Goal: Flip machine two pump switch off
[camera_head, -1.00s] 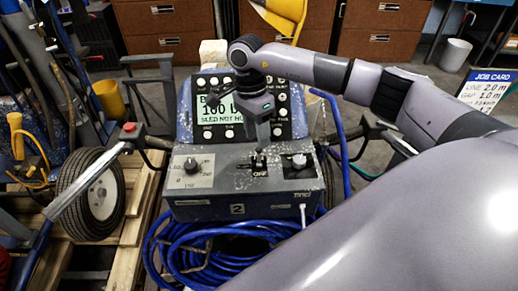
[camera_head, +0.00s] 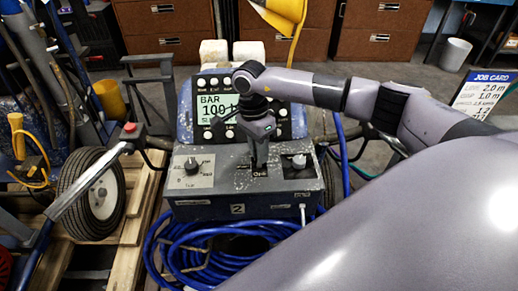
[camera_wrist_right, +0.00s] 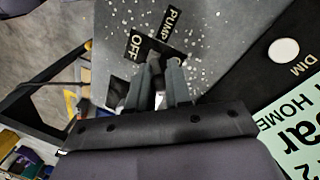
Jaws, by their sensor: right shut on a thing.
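Machine two is a grey control box with a "2" plate (camera_head: 237,209) on its front. My right gripper (camera_head: 259,165) points down at the middle of its top panel. In the right wrist view, its fingertips (camera_wrist_right: 160,72) are closed around the small pump switch (camera_wrist_right: 154,62), beside the "PUMP" (camera_wrist_right: 168,24) and "OFF" (camera_wrist_right: 136,44) labels. The fingers hide most of the switch, and I cannot tell its position. My left gripper is not in view.
A dial (camera_head: 191,166) sits left of the switch and a knob (camera_head: 299,161) right of it. A lit display (camera_head: 212,108) stands behind, partly covered by my arm. Blue hose (camera_head: 190,250) lies coiled in front. A handlebar (camera_head: 88,190) rises at left.

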